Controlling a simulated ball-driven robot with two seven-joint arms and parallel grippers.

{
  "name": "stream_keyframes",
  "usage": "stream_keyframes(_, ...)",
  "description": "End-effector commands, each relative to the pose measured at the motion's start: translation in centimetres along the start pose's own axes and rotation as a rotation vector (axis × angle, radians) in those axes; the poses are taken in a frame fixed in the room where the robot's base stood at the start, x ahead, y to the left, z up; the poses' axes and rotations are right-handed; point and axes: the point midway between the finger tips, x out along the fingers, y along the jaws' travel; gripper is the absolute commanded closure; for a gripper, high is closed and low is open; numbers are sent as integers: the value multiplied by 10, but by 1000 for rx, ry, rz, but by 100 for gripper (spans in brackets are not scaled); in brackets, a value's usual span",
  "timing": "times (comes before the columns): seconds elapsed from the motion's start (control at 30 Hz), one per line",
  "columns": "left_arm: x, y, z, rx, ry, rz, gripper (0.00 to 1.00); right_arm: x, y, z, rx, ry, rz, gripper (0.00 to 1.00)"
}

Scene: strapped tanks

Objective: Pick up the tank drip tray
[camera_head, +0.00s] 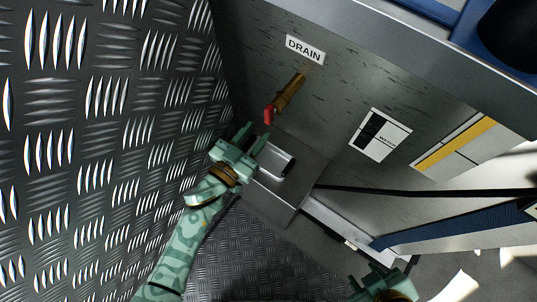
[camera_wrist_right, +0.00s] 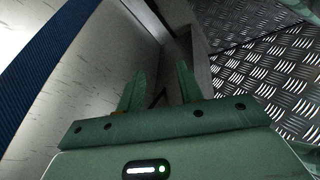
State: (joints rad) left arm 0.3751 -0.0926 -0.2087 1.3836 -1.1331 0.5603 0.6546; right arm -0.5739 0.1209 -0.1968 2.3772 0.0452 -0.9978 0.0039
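The drip tray looks to be the small shiny metal tray (camera_head: 287,164) on a grey ledge, below the brass drain tap with a red end (camera_head: 270,114). My left gripper (camera_head: 254,135) is at the tray's left side, with its fingers apart and nothing seen between them. The gripper and wrist hide the tray's left part, and I cannot tell whether they touch it. My right gripper (camera_head: 370,273) is low at the right, well apart from the tray. In the right wrist view my right gripper (camera_wrist_right: 160,80) has its fingers spread and empty.
The grey ledge (camera_head: 268,206) juts out under the tap. A tread-plate wall (camera_head: 110,110) rises close on the left. The grey tank side (camera_head: 330,110) bears a DRAIN label (camera_head: 305,50). A black strap (camera_head: 430,191) and a blue strap (camera_head: 440,229) run at the right.

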Motion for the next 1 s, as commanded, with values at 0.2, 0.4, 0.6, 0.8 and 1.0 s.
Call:
stream_keyframes(0.2,0,0,-1,0,1,0,91,0,0,0,0,-1,0,64)
stream_keyframes(0.4,0,0,-1,-1,2,0,100,0,0,0,-1,-1,1,64)
stream_keyframes(0.6,-1,0,-2,0,2,0,100,0,0,2,-4,-7,1,64)
stream_keyframes(0.8,-2,-1,-13,2,5,-1,100,-1,2,14,-32,-53,8,64)
stream_keyframes(1.0,-5,-3,-31,3,7,-2,100,-3,7,42,-89,-160,19,64)
